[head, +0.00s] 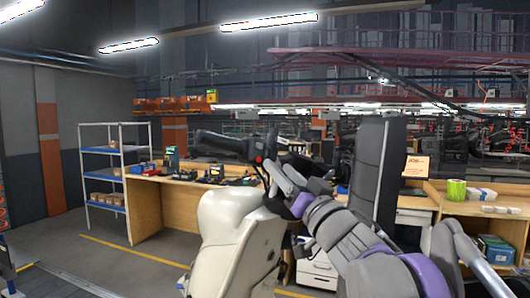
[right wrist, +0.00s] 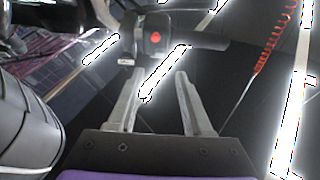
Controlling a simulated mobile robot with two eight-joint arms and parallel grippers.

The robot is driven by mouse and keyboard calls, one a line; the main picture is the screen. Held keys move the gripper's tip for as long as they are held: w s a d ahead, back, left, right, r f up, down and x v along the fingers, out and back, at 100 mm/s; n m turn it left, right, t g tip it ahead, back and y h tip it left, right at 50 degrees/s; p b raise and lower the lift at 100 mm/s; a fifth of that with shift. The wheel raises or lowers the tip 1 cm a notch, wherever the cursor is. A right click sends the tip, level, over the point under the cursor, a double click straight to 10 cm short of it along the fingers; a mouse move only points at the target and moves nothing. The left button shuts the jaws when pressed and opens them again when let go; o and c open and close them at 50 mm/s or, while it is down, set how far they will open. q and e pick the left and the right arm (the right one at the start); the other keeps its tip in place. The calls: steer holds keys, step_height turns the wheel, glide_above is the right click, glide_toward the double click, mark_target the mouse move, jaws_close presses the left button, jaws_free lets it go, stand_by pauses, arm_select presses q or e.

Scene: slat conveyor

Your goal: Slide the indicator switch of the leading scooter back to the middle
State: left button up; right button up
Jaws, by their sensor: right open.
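The leading scooter has a cream front body (head: 235,235) and a black handlebar grip (head: 222,143). A dark switch housing with a red button (head: 258,160) sits at the inner end of the grip. My right gripper (head: 277,172) is just right of and below this housing. In the right wrist view the two fingers of my right gripper (right wrist: 157,74) are apart with nothing between them. The switch housing with its red button (right wrist: 155,38) lies beyond the fingertips. The indicator switch itself is too small to tell, so its position is unclear. My left gripper does not show.
A wooden workbench (head: 150,205) with small items stands behind the scooter, and a shelf rack (head: 103,175) stands left of it. A second bench on the right holds a green can (head: 456,190). The floor at left is clear, with yellow lines.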

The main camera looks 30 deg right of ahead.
mark_target(260, 147)
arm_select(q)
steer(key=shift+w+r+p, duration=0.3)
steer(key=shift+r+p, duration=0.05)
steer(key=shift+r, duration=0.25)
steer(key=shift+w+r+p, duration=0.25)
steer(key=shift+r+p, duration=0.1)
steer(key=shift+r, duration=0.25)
arm_select(e)
steer(key=x, duration=0.8)
steer(key=shift+w, duration=0.25)
jaws_close()
